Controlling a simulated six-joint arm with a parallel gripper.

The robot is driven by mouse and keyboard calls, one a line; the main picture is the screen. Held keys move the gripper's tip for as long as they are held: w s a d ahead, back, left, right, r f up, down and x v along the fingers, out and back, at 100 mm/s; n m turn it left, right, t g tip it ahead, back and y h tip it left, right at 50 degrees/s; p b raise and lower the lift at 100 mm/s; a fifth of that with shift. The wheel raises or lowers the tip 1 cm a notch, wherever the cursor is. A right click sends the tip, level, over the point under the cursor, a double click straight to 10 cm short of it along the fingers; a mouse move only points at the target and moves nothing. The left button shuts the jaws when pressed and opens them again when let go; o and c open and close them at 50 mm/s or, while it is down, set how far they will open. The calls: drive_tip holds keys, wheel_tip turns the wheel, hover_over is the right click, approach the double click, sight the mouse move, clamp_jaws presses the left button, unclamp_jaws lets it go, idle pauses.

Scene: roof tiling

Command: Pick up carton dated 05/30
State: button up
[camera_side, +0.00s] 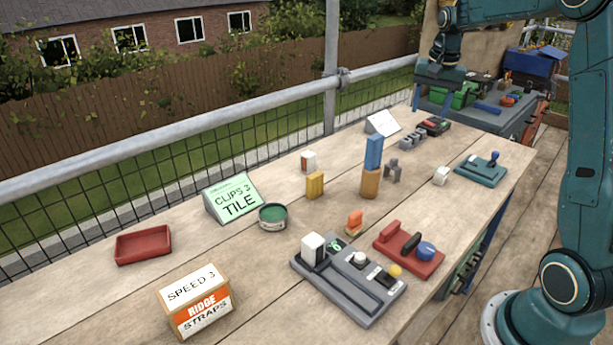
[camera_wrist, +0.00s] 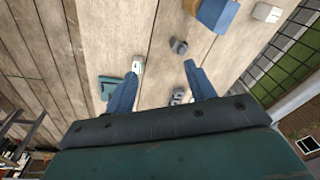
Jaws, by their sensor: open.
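No date of 05/30 is legible in either view. A box-shaped carton labelled "SPEED 3 RIDGE STRAPS" (camera_side: 195,302) stands at the front left of the bench in the side view. My gripper (camera_side: 438,86) is over the far end of the bench, away from both. In the wrist view my gripper (camera_wrist: 162,80) is open, with two blue fingers apart and nothing held between them.
A blue block on an orange block (camera_side: 372,165) makes a tall stack mid-bench. Around it are a yellow block (camera_side: 315,184), a green tin (camera_side: 273,216), a sign (camera_side: 234,197), a red tray (camera_side: 143,245), a grey control panel (camera_side: 345,280) and a red fixture (camera_side: 408,250).

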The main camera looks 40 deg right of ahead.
drive_tip(key=s+d+f+m+g+y, duration=0.1)
drive_tip(key=d+f+m, duration=0.4)
drive_tip(key=d+f, duration=0.8)
hover_over(443, 170)
drive_tip(key=shift+w+f, duration=0.15)
drive_tip(key=shift+f, duration=1.6)
drive_tip(key=shift+w+f, duration=0.1)
drive_tip(key=shift+f, duration=1.65)
drive_tip(key=shift+s+f, duration=0.15)
drive_tip(key=shift+f, duration=2.4)
drive_tip(key=c, duration=1)
